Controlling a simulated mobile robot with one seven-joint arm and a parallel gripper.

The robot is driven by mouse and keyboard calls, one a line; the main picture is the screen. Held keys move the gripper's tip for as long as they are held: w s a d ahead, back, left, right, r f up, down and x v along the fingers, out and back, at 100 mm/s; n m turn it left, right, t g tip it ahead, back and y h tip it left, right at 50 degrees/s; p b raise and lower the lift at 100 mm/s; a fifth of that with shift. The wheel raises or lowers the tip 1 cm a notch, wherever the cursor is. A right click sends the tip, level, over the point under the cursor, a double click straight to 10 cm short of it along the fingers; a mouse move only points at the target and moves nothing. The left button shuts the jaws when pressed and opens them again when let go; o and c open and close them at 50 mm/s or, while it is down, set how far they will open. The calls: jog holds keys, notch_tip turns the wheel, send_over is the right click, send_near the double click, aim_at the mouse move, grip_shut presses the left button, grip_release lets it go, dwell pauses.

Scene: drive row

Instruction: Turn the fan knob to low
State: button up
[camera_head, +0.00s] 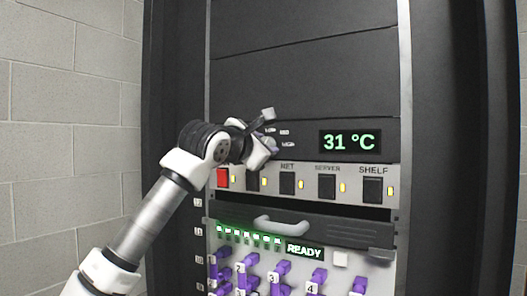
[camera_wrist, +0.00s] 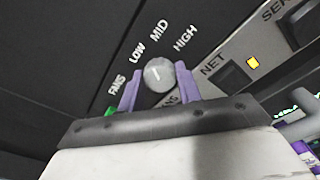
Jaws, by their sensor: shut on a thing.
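The fan knob (camera_wrist: 159,74) is a round grey dial with a short white mark, set in the dark panel. The labels LOW (camera_wrist: 138,53), MID (camera_wrist: 159,30) and HIGH (camera_wrist: 186,38) curve around it in the wrist view. The mark points roughly up, towards MID or between LOW and MID; I cannot tell exactly. My gripper (camera_wrist: 159,88) is shut on the knob, one purple finger on each side. In the head view my gripper (camera_head: 268,146) is at the panel left of the temperature display and hides the knob.
The display (camera_head: 349,142) reads 31 °C. Below is a row of switches, including a red one (camera_head: 223,179) and the SHELF switch (camera_head: 373,190), with amber lights. A drawer handle (camera_head: 282,226) and purple plugs (camera_head: 318,278) are lower down. A block wall (camera_head: 60,130) stands left.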

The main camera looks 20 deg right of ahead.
jog(key=n+b, duration=0.3)
jog(key=n, duration=0.3)
jog(key=shift+r, duration=0.1)
dwell(0.6)
jog(key=o, duration=1)
jog(key=b+v, duration=0.5)
jog(key=v, duration=0.8)
jog(key=shift+s+a, duration=0.2)
jog(key=shift+a, duration=0.2)
jog(key=shift+r, duration=0.1)
